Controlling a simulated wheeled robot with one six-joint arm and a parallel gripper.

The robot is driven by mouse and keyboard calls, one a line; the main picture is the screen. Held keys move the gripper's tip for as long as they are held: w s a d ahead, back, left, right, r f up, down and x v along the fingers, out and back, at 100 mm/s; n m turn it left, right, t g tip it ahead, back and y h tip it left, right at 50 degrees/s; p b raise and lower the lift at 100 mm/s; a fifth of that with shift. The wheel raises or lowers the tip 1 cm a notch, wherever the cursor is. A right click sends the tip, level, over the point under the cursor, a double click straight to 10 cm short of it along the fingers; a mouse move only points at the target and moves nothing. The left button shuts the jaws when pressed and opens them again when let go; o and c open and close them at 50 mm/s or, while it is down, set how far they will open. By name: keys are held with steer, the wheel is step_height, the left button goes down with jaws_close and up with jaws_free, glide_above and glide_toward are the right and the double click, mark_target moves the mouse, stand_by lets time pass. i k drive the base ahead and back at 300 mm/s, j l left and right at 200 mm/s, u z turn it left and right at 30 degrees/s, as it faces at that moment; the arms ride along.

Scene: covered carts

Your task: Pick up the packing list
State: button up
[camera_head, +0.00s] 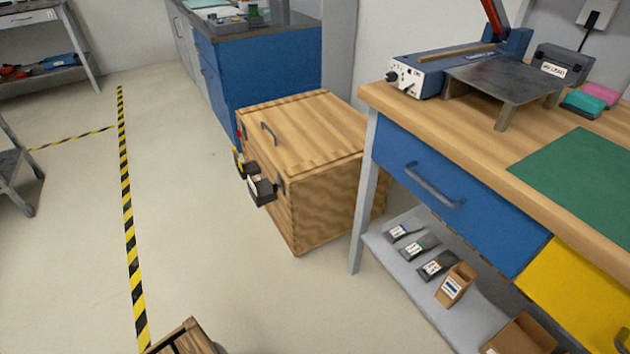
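I cannot make out a packing list for certain in this view. A closed wooden crate (300,150) with a handle on its lid stands on the floor in the middle, and its inside is hidden. A pale sheet-like item (205,4) lies on the dark top of the blue cabinet at the back, cut by the top edge and too small to read. My gripper is not in view.
A wooden workbench (480,140) with blue and yellow drawers fills the right. It bears a blue device (450,70) and a green mat (580,175). Its lower shelf (385,250) holds small packets and boxes. Floor left of the crate is clear, with striped tape (127,210).

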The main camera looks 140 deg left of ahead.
mark_target(253, 187)
steer(key=u, duration=4.65)
steer(key=i+j+z, duration=0.3)
steer(key=j, duration=0.45)
steer(key=j+z, duration=0.3)
steer(key=j, duration=0.4)
steer(key=i+j+z, duration=0.1)
steer(key=j+z, duration=0.2)
steer(key=j, duration=0.55)
